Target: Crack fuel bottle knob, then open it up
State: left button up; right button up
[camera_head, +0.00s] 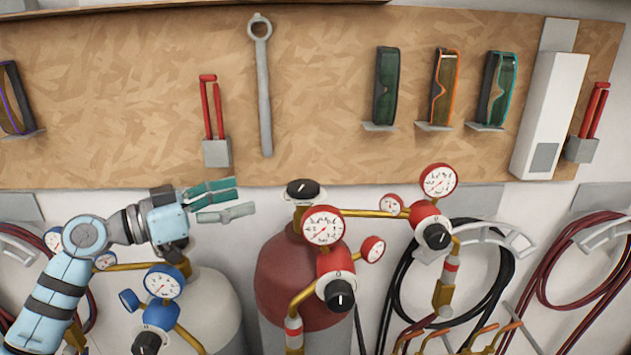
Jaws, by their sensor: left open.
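The fuel bottle (280,268) is a dark red cylinder in the middle of the head view. Its black knob (303,189) sits on top, with a white mark on its face. A red regulator with a white gauge (323,226) is in front of the bottle and hides part of it. A second black knob (340,295) is on the regulator's lower front. My left gripper (243,200) is open and empty, with its green fingers pointing right. In the picture it is left of the bottle's top knob and apart from it. My right gripper is not in view.
A pale bottle (212,305) with a blue regulator (162,281) stands at left, below my left arm. Another red regulator (430,222) is to the right, joined by a brass pipe (362,213). Hoses (505,280) hang behind. A wrench (263,90) hangs on the board above.

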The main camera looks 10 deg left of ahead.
aim_at(318, 184)
pick_arm(q)
jog(key=shift+m+g+h, duration=0.3)
jog(key=shift+m+g, duration=0.1)
jog(key=shift+m, duration=0.3)
jog(key=p+x, duration=0.1)
jog(key=x, duration=0.3)
jog(key=p+x, duration=0.2)
jog(key=x, duration=0.2)
jog(key=p+x, duration=0.1)
jog(key=x, duration=0.3)
jog(key=shift+s+d+f+p, duration=0.15)
jog(key=shift+d+p, duration=0.2)
jog(key=shift+d, duration=0.35)
jog(key=shift+d+f, duration=0.1)
jog(key=shift+d, duration=0.1)
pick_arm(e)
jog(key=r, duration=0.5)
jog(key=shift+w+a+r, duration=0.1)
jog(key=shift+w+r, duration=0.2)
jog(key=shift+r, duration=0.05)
pick_arm(q)
jog(key=shift+a, duration=0.1)
